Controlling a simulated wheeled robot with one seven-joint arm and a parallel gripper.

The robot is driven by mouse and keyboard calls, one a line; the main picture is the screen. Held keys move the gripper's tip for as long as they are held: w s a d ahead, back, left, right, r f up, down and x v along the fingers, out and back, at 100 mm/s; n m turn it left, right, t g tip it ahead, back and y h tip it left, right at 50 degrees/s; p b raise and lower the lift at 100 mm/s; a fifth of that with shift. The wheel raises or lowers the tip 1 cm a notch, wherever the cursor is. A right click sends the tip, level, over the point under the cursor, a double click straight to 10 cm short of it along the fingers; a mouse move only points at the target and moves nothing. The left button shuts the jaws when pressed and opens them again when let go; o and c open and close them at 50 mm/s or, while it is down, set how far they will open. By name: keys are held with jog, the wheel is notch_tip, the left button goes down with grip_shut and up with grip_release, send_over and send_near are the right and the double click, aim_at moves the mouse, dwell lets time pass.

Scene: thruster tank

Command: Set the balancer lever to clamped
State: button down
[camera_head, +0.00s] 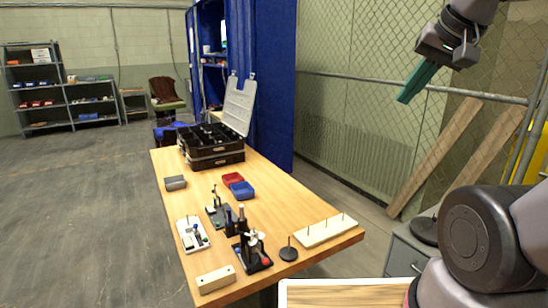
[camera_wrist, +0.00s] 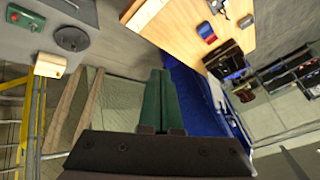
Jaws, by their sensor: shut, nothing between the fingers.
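My gripper (camera_head: 406,96) is high at the upper right of the head view, well above and to the right of the table. Its green fingers are shut together with nothing between them; they also show in the wrist view (camera_wrist: 160,75). Several small devices stand at the near part of the table: a black-based stand (camera_head: 252,257) with a red button and pale knobs, a dark-green-based device (camera_head: 217,216), and a white-based device (camera_head: 191,236). I cannot tell which is the balancer, and the lever's position is too small to read.
The wooden table (camera_head: 290,190) also holds a pegged board (camera_head: 325,231), a wooden block (camera_head: 215,280), a black disc with a post (camera_head: 289,254), red and blue bins (camera_head: 240,188), and an open black case (camera_head: 215,158). A chain-link fence (camera_head: 345,120) with leaning planks stands right.

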jog(key=w+a+f+n+g+y, duration=0.1)
jog(key=w+a+f+n+g, duration=0.1)
jog(key=w+a+f, duration=0.45)
jog(key=n+h, duration=0.3)
jog(key=n, duration=0.5)
send_over(236, 250)
jog(key=s, duration=0.6)
notch_tip(236, 250, down, 29)
jog(key=shift+g, duration=0.3)
jog(key=x, duration=1.3)
jog(key=shift+w+d+f, duration=0.1)
jog(key=shift+d+f, duration=0.05)
jog(key=shift+d, duration=0.15)
jog(key=shift+w+f, duration=0.1)
jog(key=shift+w+a+f+g+h, duration=0.2)
jog(key=shift+w+f+g+h, duration=0.2)
jog(key=shift+f, duration=0.3)
jog(key=shift+w+r, duration=0.1)
